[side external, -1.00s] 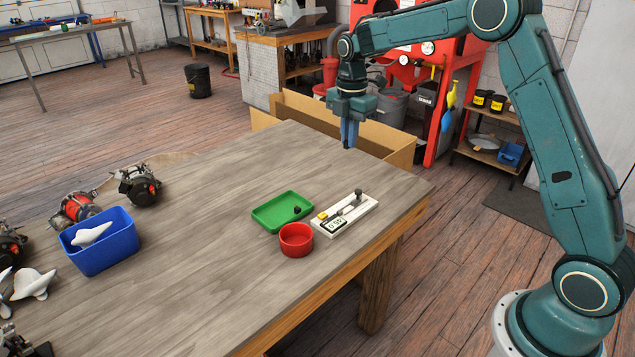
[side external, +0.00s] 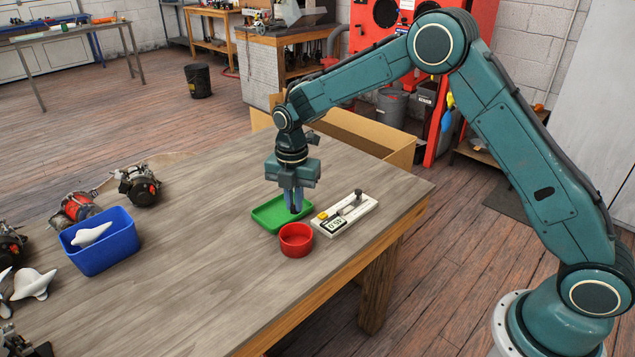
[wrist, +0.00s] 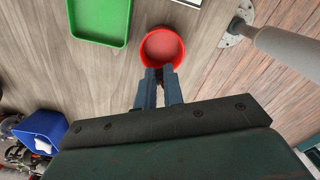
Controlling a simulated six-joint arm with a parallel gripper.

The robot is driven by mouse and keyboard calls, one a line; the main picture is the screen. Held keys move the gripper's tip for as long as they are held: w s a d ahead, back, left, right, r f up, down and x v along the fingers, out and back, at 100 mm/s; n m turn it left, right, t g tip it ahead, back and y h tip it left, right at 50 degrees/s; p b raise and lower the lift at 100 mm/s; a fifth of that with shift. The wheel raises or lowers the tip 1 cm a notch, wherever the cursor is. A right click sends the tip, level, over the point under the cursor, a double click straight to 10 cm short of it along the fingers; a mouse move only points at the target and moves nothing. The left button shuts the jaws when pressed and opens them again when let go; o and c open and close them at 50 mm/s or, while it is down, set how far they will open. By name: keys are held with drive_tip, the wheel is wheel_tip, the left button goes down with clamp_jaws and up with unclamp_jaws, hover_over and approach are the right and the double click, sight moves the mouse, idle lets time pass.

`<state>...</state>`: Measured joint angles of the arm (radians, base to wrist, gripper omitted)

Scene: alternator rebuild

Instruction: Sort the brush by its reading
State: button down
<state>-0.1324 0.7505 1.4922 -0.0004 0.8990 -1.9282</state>
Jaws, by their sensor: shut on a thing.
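My gripper (side external: 295,210) points down near the red cup (side external: 296,240) and the green tray (side external: 272,207), clear of the tabletop. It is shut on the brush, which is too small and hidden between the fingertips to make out. In the wrist view, the fingertips (wrist: 161,72) overlap the near rim of the red cup (wrist: 162,48); the green tray (wrist: 100,40) is to the left, its visible part bare. The white gauge (side external: 333,230) with a small display stands right of the cup. Its digits look like 0.5-something, the last one unclear.
A blue bin (side external: 103,255) with a pale part in it stands at the left, among several alternators (side external: 138,185) and pale parts. The middle of the wooden table (side external: 200,240) is clear. A cardboard box (side external: 370,135) stands beyond the table's far edge.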

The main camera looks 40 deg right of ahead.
drive_tip(key=shift+s+a+f, duration=0.1)
drive_tip(key=shift+a+f, duration=0.3)
drive_tip(key=shift+a, duration=0.2)
drive_tip(key=shift+f, duration=0.1)
approach(293, 237)
drive_tip(key=shift+s+a+f, duration=0.4)
drive_tip(key=shift+s+a, duration=0.15)
drive_tip(key=shift+s, duration=0.15)
drive_tip(key=shift+s+a+f, duration=0.35)
drive_tip(key=shift+s+a, duration=0.2)
drive_tip(key=shift+s, duration=0.1)
drive_tip(key=shift+f, duration=2.5)
idle(3.1)
